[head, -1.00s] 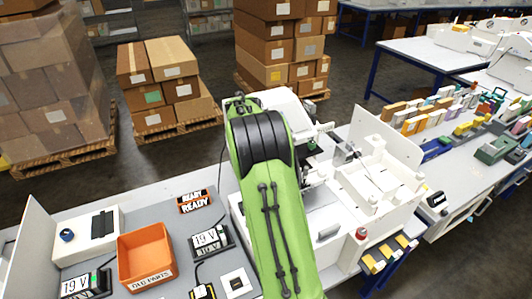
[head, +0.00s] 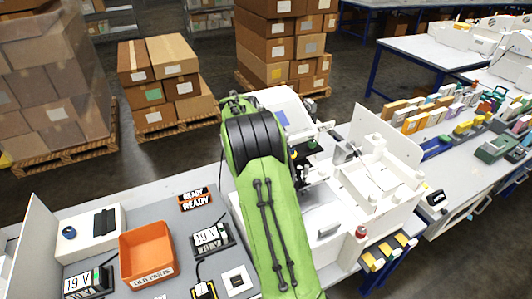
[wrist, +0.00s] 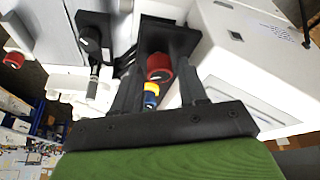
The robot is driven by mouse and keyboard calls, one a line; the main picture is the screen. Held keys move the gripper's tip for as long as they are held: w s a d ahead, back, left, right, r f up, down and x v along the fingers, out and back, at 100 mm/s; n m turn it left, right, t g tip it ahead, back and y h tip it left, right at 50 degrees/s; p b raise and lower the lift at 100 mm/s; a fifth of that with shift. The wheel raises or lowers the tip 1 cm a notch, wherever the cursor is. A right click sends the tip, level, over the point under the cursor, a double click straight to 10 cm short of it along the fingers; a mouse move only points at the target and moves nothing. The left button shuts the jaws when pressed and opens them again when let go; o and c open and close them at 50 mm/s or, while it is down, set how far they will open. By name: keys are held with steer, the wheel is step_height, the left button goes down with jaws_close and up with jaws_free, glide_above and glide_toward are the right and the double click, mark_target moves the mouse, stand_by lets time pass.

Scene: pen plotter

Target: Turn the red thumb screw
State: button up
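In the wrist view, the red thumb screw (wrist: 159,67) sits below a dark bracket on the white machine. My gripper (wrist: 160,80) is open, with one dark finger on each side of the screw. I cannot tell whether either finger touches it. In the head view my green arm reaches over the plotter bench, and the thumb screw cannot be made out there.
A dark knob on a bracket (wrist: 90,38) stands left of the fingers, and a white housing (wrist: 245,60) lies close on the right. An orange bin (head: 147,252) and small displays (head: 212,238) stand on the grey bench. Boxes are stacked behind.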

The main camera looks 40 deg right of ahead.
steer(key=shift+o, duration=0.9)
steer(key=shift+r, duration=0.1)
steer(key=shift+a+r, duration=0.1)
steer(key=shift+r, duration=0.25)
steer(key=p+v, duration=0.1)
steer(key=v, duration=1.4)
steer(key=shift+p, duration=0.4)
steer(key=shift+f, duration=0.1)
